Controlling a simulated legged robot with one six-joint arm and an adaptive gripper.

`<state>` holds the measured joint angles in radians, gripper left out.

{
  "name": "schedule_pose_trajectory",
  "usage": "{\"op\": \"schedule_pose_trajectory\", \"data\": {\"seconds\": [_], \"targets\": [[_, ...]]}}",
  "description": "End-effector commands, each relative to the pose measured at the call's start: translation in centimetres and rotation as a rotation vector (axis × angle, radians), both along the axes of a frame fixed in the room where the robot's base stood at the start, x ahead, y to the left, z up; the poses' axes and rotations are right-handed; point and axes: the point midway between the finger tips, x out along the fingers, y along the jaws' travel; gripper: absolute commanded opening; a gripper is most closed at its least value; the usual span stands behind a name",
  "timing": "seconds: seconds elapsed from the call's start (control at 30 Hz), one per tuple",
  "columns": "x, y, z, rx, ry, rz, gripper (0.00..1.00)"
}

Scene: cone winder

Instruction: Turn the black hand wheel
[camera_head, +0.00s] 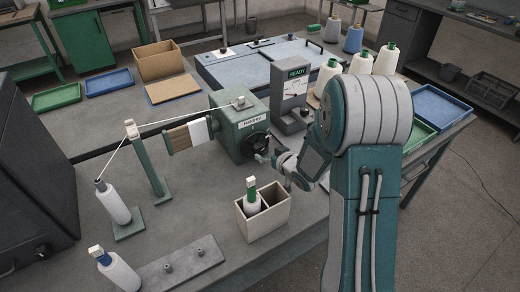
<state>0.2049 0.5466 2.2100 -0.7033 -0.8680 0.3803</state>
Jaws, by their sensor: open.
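The green winder (233,120) stands in the middle of the table. The black hand wheel (252,142) is on its front face, seen at an angle. My gripper (264,158) is right beside the lower right of the wheel, its jaws turned toward it and open. I cannot tell whether it touches the wheel. My teal and white arm comes in from the right and hides part of the table. A thread runs from a white spool (112,203) over a green post (148,170) to the winder.
A cream divided box (262,224) with a green-topped bobbin stands just below my gripper. A grey gauge labelled READY (291,95) stands close to the winder's right. A metal plate with pegs (180,268) lies at the front. Yarn cones (386,58) stand behind my arm.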

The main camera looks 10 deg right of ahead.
Motion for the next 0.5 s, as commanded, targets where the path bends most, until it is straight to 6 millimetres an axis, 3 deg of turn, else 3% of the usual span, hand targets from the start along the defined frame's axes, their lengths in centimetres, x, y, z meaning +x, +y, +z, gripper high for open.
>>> {"op": "schedule_pose_trajectory", "data": {"seconds": [0.23, 0.5], "targets": [[3.5, 1.3, -1.6, -0.001, 0.001, 0.001, 0.91], [4.6, 1.7, -2.0, -0.001, 0.0, 0.0, 0.91]]}}
